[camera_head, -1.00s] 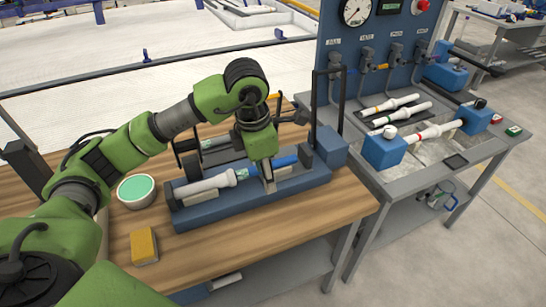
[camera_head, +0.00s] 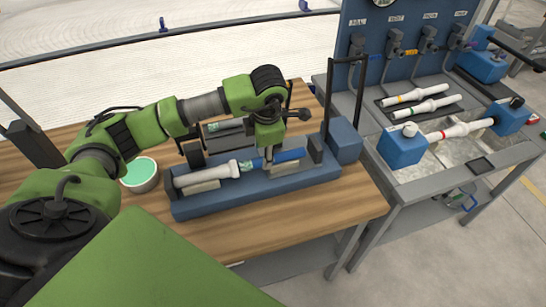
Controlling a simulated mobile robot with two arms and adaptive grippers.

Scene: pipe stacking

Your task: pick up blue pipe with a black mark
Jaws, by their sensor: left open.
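I cannot make out a black mark on the blue pipe. My left gripper (camera_head: 268,156) points down at the blue pipe's left end, open. The gripper covers part of that end, and I cannot tell whether the fingers touch it. My right gripper is not in view.
A round bowl with a green inside (camera_head: 139,172) stands left of the fixture. At right, a test station holds white pipes with coloured bands (camera_head: 415,95) and blue clamp blocks (camera_head: 402,148). A black upright frame (camera_head: 330,95) rises behind the fixture's right end. The bench front is clear.

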